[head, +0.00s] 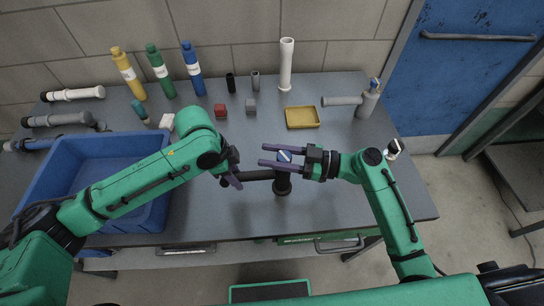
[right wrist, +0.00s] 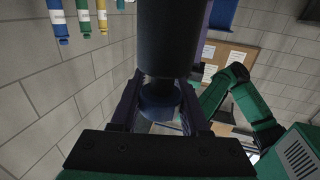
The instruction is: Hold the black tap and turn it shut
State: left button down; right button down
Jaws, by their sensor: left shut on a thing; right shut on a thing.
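The black tap (head: 282,186) stands on the grey table, its spout (head: 258,175) pointing left. A blue-and-white handle (head: 285,156) sits at its top. My left gripper (head: 234,177) is shut on the end of the spout; its own wrist partly hides the contact. My right gripper (head: 264,155) is shut around the handle from the right, its purple fingertips reaching past it. In the right wrist view, the blue handle (right wrist: 160,104) lies between the fingers, below a large dark cylinder (right wrist: 168,38).
A blue bin (head: 62,168) stands at the left, under my left arm. The table right of the tap is mostly clear.

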pick_arm(q)
jog(key=shift+d, duration=0.1)
pick_arm(e)
jog(key=m+t+h, duration=0.1)
jog(key=t, duration=0.1)
jog(key=m+t+h, duration=0.1)
jog(key=m+t, duration=0.1)
jog(key=t, duration=0.1)
jog(key=w+m+t+h, duration=0.1)
jog(key=m+t+h, duration=0.1)
jog(key=shift+d+f, duration=0.15)
jog(key=shift+d, duration=0.15)
jog(key=shift+m+t, duration=0.3)
jog(key=shift+c, duration=1.9)
grip_release()
jog(key=shift+w, duration=0.15)
jog(key=shift+d, duration=0.15)
pick_arm(q)
jog(key=shift+c, duration=2.4)
grip_release()
pick_arm(e)
jog(key=v, duration=1.2)
